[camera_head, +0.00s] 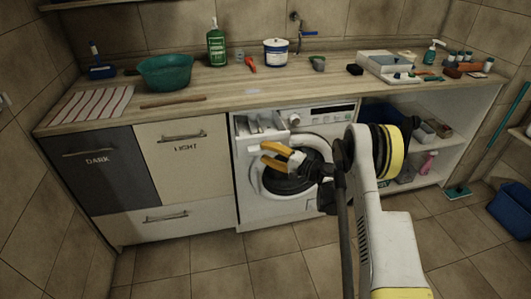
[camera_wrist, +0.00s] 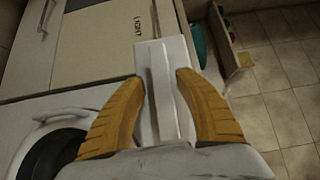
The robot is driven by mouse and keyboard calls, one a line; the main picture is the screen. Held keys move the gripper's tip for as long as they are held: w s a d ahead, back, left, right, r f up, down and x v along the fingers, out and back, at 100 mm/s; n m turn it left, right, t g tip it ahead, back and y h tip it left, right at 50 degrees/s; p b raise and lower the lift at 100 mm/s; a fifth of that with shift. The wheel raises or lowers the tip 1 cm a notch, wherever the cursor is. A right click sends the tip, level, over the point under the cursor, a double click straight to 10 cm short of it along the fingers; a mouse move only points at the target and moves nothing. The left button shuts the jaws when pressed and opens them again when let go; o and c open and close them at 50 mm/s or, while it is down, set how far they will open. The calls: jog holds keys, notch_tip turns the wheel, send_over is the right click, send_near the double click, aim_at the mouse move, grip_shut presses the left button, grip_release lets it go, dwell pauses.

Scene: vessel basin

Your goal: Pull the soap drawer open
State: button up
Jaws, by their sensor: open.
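The soap drawer (camera_head: 262,123) is at the upper left of the white washing machine (camera_head: 254,208). In the head view it appears to stick out, with pale compartments showing. My gripper (camera_head: 263,153) is open, its yellow fingers pointing left in front of the machine, just below the drawer in the picture. In the wrist view a pale, ridged piece that looks like the drawer (camera_wrist: 158,75) shows between the two spread fingers (camera_wrist: 161,80). I cannot tell whether either finger touches it.
The round machine door (camera_head: 285,180) is behind my gripper. The LIGHT cabinet (camera_head: 180,165) adjoins the machine on the left, and open shelves (camera_head: 450,150) are on the right. The wooden counter (camera_head: 215,90) above holds a teal basin (camera_head: 165,72) and bottles. The floor in front is clear.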

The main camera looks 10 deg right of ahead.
jog(key=shift+s+d, duration=0.1)
jog(key=v, duration=1.1)
jog(key=shift+s+d, duration=0.25)
jog(key=shift+s, duration=0.05)
jog(key=s+a+r+n+g+h, duration=0.25)
jog(key=s+a+r, duration=0.2)
jog(key=r, duration=0.35)
jog(key=s+a+r+n+g+h, duration=0.1)
jog(key=s+a+r+g+h, duration=0.25)
jog(key=a+r, duration=0.3)
jog(key=s+d+r+n+h, duration=0.1)
jog(key=s+n+h, duration=0.1)
jog(key=s, duration=1.1)
jog(key=s+d+r+n+h, duration=0.1)
jog(key=s+r+n+h, duration=0.1)
jog(key=s, duration=1)
jog(key=n+h, duration=0.1)
jog(key=h, duration=0.1)
jog(key=shift+s+d+h, duration=0.3)
jog(key=shift+s+h, duration=0.1)
